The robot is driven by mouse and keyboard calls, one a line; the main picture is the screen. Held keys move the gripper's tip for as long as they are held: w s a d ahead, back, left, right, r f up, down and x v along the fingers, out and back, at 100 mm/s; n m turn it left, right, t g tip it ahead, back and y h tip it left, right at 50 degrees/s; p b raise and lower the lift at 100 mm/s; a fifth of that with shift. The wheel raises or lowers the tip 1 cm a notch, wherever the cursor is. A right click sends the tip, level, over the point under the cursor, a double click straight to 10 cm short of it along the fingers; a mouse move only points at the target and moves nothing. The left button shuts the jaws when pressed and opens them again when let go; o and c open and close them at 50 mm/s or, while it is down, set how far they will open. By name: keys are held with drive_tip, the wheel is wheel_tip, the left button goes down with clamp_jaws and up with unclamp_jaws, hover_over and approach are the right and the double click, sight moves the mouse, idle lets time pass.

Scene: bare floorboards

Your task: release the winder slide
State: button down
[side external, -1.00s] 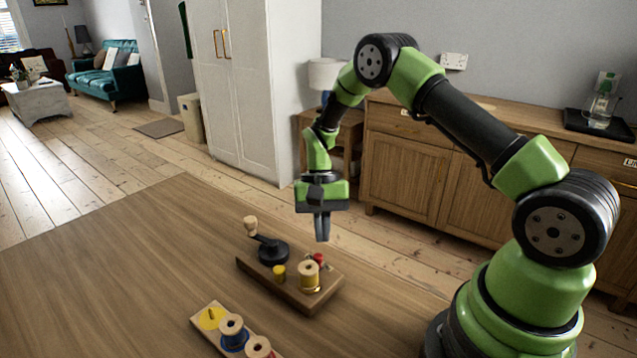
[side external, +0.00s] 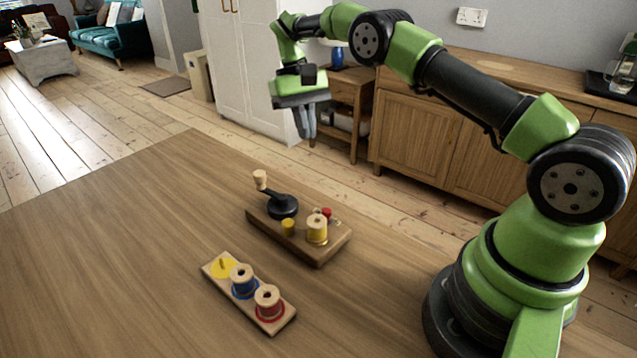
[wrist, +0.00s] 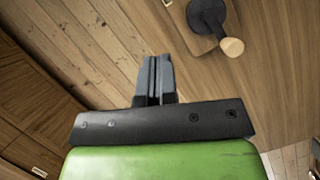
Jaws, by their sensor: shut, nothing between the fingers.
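The winder is a wooden block (side external: 270,232) on the table. It carries a black crank (side external: 283,207) with a pale wooden handle (side external: 260,179), a yellow knob (side external: 288,226), a small red knob (side external: 327,212) and an upright spool with yellow thread (side external: 317,229). I cannot tell which part is the slide. My gripper (side external: 306,136) is shut and empty, high beyond the winder toward the white cabinet, touching nothing. In the wrist view, my gripper's fingers (wrist: 153,57) are together, and the crank's handle (wrist: 232,47) shows at upper right. The rest of the winder is mostly out of that view.
A wooden rack (side external: 283,318) nearer the camera has a bare peg on a yellow disc (side external: 223,267), a blue spool (side external: 243,281) and a red spool (side external: 268,302). The table (side external: 110,265) is clear at left. A sideboard (side external: 415,125) stands behind.

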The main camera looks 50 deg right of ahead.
sight(330, 210)
drive_tip(key=shift+n+h, duration=0.3)
drive_tip(key=shift+n, duration=0.5)
drive_tip(key=x, duration=0.3)
drive_tip(key=a+x, duration=0.1)
drive_tip(key=x, duration=0.3)
drive_tip(key=w+a+x, duration=0.1)
drive_tip(key=x, duration=0.2)
drive_tip(key=shift+s+a+f, duration=0.1)
drive_tip(key=shift+a+f, duration=0.05)
drive_tip(key=shift+f, duration=0.05)
drive_tip(key=shift+s+a+r, duration=0.1)
drive_tip(key=shift+s+r, duration=0.1)
drive_tip(key=shift+s, duration=0.1)
drive_tip(key=shift+s+a, duration=0.2)
drive_tip(key=shift+s, duration=0.45)
drive_tip(key=shift+s+a, duration=0.25)
drive_tip(key=shift+s, duration=0.6)
drive_tip(key=shift+s+a, duration=0.15)
drive_tip(key=shift+s, duration=1)
